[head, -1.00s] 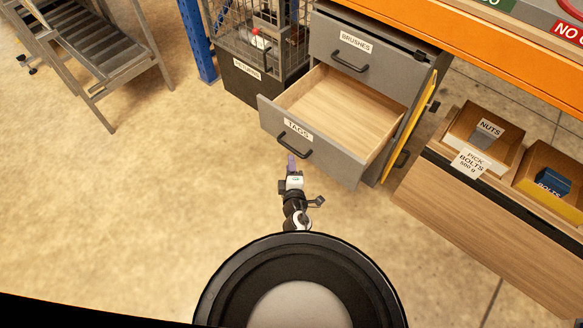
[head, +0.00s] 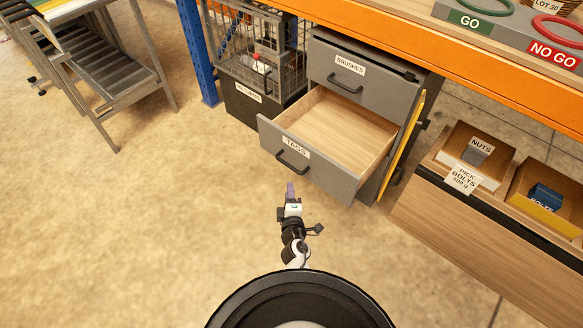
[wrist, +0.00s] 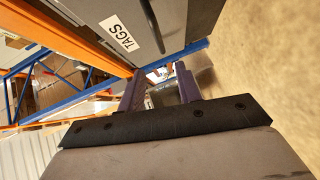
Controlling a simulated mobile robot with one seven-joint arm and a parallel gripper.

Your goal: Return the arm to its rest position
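My gripper (head: 291,190) is below the front of the open TAGS drawer (head: 330,130) in the head view, apart from its handle (head: 292,160). In the wrist view the two purple fingers (wrist: 158,88) stand apart with nothing between them. The TAGS drawer front (wrist: 120,35) shows close by at the top of the wrist view, with its dark handle beside the label. The drawer's visible wooden inside looks empty. My arm runs from the gripper down to my round body at the bottom of the head view.
The shut BRUSHES drawer (head: 362,72) is above the open one. A wire cage bin (head: 258,60) and blue post stand to its left. Wooden boxes of nuts (head: 476,152) and bolts (head: 543,198) are at the right. A metal stand (head: 110,85) is at upper left. Open floor lies between.

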